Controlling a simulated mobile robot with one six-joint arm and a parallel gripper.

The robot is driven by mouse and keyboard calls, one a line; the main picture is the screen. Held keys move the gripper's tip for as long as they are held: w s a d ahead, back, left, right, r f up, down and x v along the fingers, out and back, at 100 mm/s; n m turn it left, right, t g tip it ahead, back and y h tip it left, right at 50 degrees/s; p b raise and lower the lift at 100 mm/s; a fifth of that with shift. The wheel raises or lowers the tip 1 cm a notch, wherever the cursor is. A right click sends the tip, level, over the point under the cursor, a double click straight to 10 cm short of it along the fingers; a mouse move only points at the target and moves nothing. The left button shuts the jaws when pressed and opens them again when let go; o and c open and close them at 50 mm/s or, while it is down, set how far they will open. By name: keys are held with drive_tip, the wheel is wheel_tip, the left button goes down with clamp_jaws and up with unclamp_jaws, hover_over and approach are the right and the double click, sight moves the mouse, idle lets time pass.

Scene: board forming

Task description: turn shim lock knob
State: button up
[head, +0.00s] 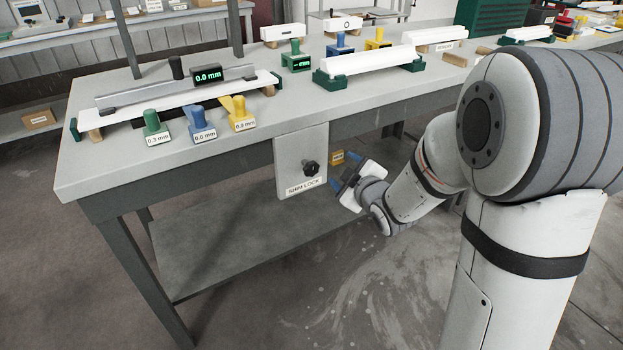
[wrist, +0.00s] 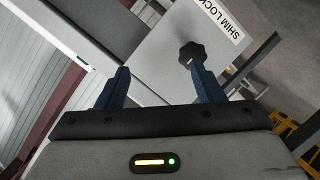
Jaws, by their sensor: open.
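The shim lock knob (head: 310,168) is a black lobed knob on a grey panel (head: 290,153) labelled SHIM LOCK, hung at the table's front edge. My gripper (head: 344,170) is to the right of the knob in the head view, apart from it and empty. In the wrist view the knob (wrist: 191,52) shows beyond my right blue finger, close to its tip in the picture.
On the grey table (head: 90,178) are a green 0.3 mm shim (head: 151,123), a blue 0.6 mm shim (head: 199,118) and a yellow 0.9 mm shim (head: 239,113). A gauge (head: 207,76) reads 0.0 mm. A lower shelf (head: 215,260) lies beneath. Floor in front is clear.

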sight(312, 171)
drive_tip(key=w+a+f+n+y+b, duration=0.1)
drive_tip(key=w+a, duration=0.1)
drive_tip(key=a, duration=0.1)
drive_tip(key=w+a+f+n+y+b, duration=0.1)
drive_tip(key=w+a+f, duration=0.1)
drive_tip(key=w+a+f+n+t+y+b, duration=0.1)
drive_tip(key=w+a+y+b, duration=0.1)
drive_tip(key=a, duration=0.1)
drive_tip(key=shift+w+a+f, duration=0.35)
drive_tip(key=c, duration=1)
drive_tip(key=shift+o, duration=0.2)
